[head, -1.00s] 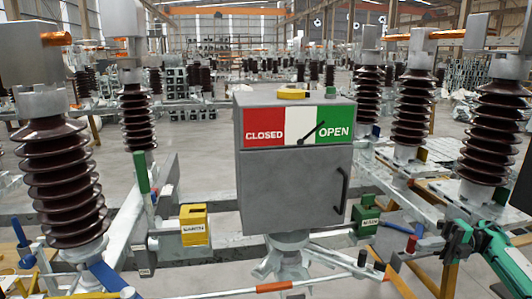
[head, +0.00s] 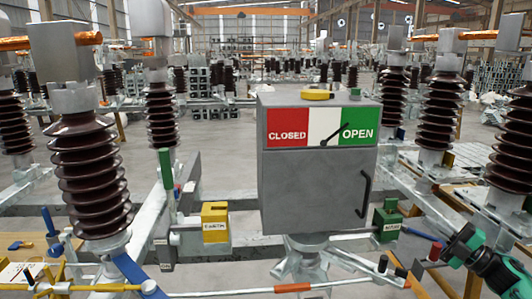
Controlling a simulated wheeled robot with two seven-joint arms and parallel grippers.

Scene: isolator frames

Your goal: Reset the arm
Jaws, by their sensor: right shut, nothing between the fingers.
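My right gripper (head: 453,246) is at the lower right edge of the head view, on the end of my green and black right arm (head: 494,270). It is small and dark here, shut and empty. It is to the right of the grey switch box (head: 315,190) and the green interlock block (head: 388,222), apart from the box. The box has a red CLOSED and a green OPEN field, and its black needle (head: 335,133) points toward OPEN. My left gripper is out of view.
Brown ribbed insulators (head: 90,185) stand at left and also on the right (head: 440,112). A yellow block (head: 215,222) marked EARTH is left of the box. A rod with an orange band (head: 292,288) crosses the bottom. A red-capped post (head: 435,251) stands close to my right gripper.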

